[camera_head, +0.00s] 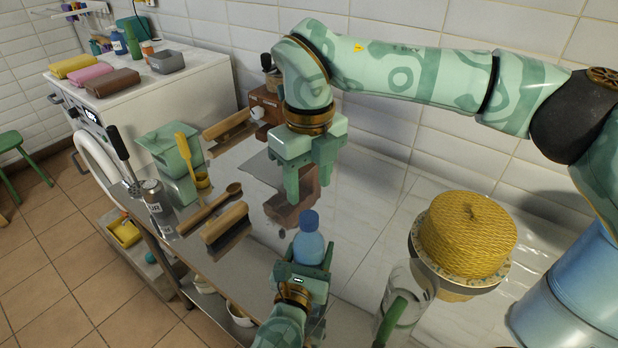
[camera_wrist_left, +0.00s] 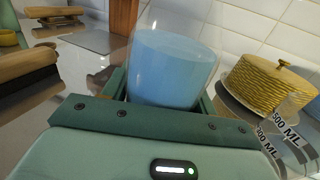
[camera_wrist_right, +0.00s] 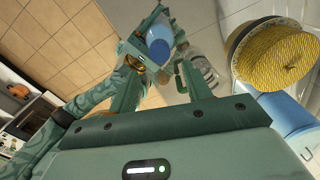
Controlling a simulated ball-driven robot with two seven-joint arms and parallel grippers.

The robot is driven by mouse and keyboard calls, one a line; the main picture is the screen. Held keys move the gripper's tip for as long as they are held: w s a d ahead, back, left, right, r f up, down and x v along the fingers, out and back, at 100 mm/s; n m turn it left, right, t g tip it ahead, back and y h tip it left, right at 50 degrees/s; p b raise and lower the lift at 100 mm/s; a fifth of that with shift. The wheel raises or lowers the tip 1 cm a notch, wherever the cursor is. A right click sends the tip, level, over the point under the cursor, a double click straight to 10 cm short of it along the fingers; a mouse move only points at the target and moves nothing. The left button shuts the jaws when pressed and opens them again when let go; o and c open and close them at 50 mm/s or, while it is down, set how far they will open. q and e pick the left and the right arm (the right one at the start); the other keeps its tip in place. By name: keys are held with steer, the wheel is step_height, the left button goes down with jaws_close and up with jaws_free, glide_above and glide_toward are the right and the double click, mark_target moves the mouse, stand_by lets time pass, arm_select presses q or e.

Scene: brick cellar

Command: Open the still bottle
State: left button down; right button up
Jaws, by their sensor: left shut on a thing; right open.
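The still bottle (camera_head: 309,247) is clear with blue contents and a darker blue cap (camera_head: 310,221), which sits on its top. My left gripper (camera_head: 303,270) is shut around the bottle's body and holds it upright over the steel worktop. The bottle also fills the middle of the left wrist view (camera_wrist_left: 173,70), its top cut off by the frame. My right gripper (camera_head: 308,188) is open and empty, fingers pointing down, above and slightly behind the cap. In the right wrist view, the blue cap (camera_wrist_right: 158,50) shows beyond the open fingers, apart from them.
Wooden brushes (camera_head: 226,224), a spoon (camera_head: 210,208), a can (camera_head: 156,197) and a green grinder-like box (camera_head: 173,160) occupy the left.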

mark_target(309, 216)
steer(key=m, duration=0.9)
steer(key=shift+m, duration=0.3)
steer(key=m, duration=0.9)
steer(key=shift+f+m, duration=0.25)
steer(key=shift+m, duration=0.15)
step_height(309, 216, down, 8)
steer(key=shift+r, duration=0.2)
